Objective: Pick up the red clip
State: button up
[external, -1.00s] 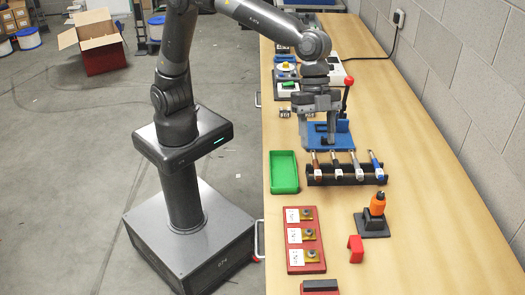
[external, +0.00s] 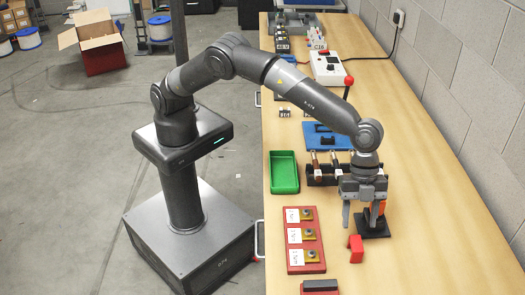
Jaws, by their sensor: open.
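The red clip (external: 356,249) is a small red block-like piece on the wooden bench, just in front of a black stand. My gripper (external: 361,221) is open, pointing down, with its fingers spread. In the picture its fingertips are just above the clip and beside the stand. Nothing shows between the fingers except the view of the orange tool behind. The exact height of the fingertips over the bench is hard to tell.
The orange tool on its black stand (external: 373,228) is close by the gripper and partly hidden by it. A black rack (external: 318,180) of handled tools is behind. A green tray (external: 284,172) and a red board (external: 305,262) with several plates lie to the left. Bench to the right is clear.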

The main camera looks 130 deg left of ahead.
aim_at(357, 243)
jog(key=x, duration=0.8)
jog(key=shift+c, duration=0.5)
jog(key=c, duration=0.9)
